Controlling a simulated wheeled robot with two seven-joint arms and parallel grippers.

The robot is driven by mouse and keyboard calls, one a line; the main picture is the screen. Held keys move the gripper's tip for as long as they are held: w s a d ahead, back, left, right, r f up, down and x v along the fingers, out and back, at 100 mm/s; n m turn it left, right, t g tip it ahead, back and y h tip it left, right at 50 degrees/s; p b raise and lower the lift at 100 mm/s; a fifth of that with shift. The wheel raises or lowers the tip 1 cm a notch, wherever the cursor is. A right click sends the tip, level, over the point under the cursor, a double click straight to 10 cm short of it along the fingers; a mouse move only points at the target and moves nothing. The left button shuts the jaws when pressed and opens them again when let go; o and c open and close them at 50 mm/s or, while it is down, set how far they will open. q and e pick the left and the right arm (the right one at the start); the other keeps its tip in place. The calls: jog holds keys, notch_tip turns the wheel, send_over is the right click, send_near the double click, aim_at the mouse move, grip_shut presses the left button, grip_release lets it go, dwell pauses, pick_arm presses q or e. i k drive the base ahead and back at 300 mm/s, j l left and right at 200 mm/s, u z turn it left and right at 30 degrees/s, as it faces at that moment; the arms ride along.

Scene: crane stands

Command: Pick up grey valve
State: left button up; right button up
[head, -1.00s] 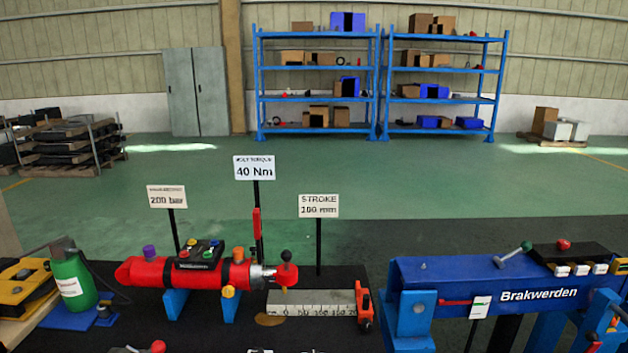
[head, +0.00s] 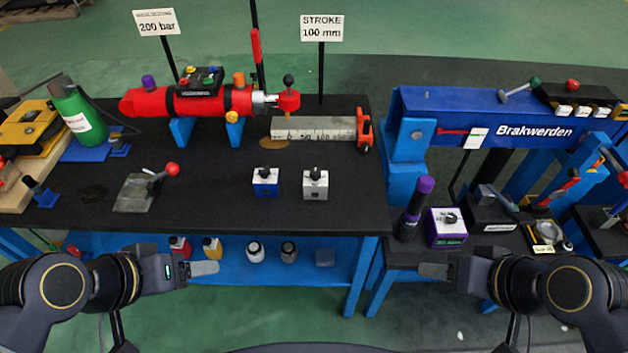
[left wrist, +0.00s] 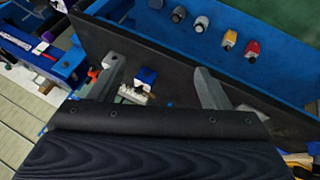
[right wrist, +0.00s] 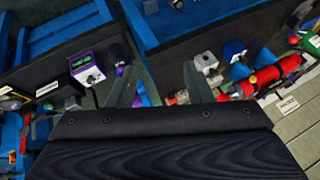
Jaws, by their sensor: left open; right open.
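A small grey valve block (head: 315,185) with a black knob stands upright on the black table top, right of a similar blue valve block (head: 265,183). In the right wrist view the grey block (right wrist: 207,63) stands beyond the fingertips, near the blue one (right wrist: 235,50). The left wrist view shows a blue block (left wrist: 147,76) between the fingers; I cannot tell the grey one there. My left gripper (head: 205,268) is open and empty, in front of the table to the left. My right gripper (head: 433,270) is open and empty, in front and right of the grey valve.
A red cylinder (head: 205,103) and a ruler block (head: 313,128) lie behind the valves. A red-knobbed lever on a grey plate (head: 134,194) is to the left. A blue lower shelf (head: 340,270) holds bottles.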

aim_at(312, 190)
jog(key=l+u, duration=0.1)
jog(key=u, duration=2.25)
jog(key=k+l+u, duration=0.5)
jog(key=k+l, duration=0.55)
